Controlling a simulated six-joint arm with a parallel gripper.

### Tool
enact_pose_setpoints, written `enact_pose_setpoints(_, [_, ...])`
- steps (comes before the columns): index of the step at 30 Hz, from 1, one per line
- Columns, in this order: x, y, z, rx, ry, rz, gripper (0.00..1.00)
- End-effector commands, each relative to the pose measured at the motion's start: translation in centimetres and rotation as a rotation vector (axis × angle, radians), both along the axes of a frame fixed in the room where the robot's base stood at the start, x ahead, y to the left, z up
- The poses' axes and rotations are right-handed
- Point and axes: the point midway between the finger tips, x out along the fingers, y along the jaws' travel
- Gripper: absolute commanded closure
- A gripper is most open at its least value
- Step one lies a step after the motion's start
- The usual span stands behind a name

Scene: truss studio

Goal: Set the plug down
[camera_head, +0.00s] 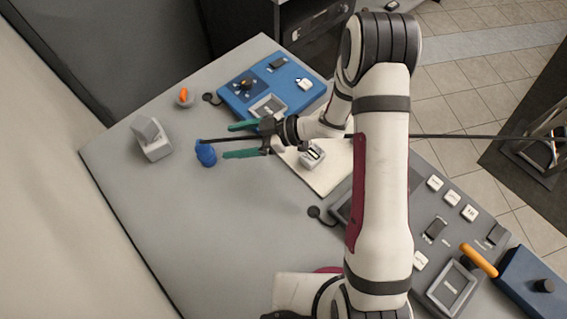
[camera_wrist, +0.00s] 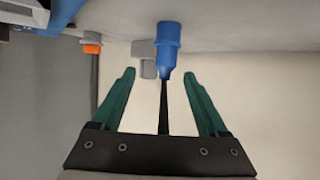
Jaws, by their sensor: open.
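The blue plug (camera_head: 205,153) is at the left of my gripper in the head view, on or just above the grey table; I cannot tell whether it touches. In the wrist view the plug (camera_wrist: 168,45) is just beyond the fingertips, with its black cable (camera_wrist: 163,105) running back between the fingers. My gripper (camera_head: 228,141) is open, its two green fingers spread apart on either side of the cable. In the wrist view the fingers of my gripper (camera_wrist: 160,75) are clear of the plug body.
A grey block-shaped holder (camera_head: 154,148) stands left of the plug. A small orange-topped piece (camera_head: 184,97) and a blue panel (camera_head: 240,100) lie behind. The cable stretches right, past my arm, toward a rack. The table's front left is clear.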

Motion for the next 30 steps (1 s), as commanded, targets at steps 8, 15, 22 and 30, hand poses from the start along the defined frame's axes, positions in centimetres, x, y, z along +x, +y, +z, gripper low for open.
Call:
enact_pose_setpoints(8, [9.4, -18.3, 10.2, -0.526, 0.024, -1.068, 0.23])
enact_pose_setpoints(15, [-12.7, -24.3, 14.3, -0.650, 0.863, -1.684, 0.23])
enact_pose_setpoints(22, [-21.9, -19.1, 15.4, -0.597, 1.304, -1.646, 0.23])
enact_pose_setpoints(30, [-22.0, -18.9, 15.4, -0.597, 1.315, -1.644, 0.23])
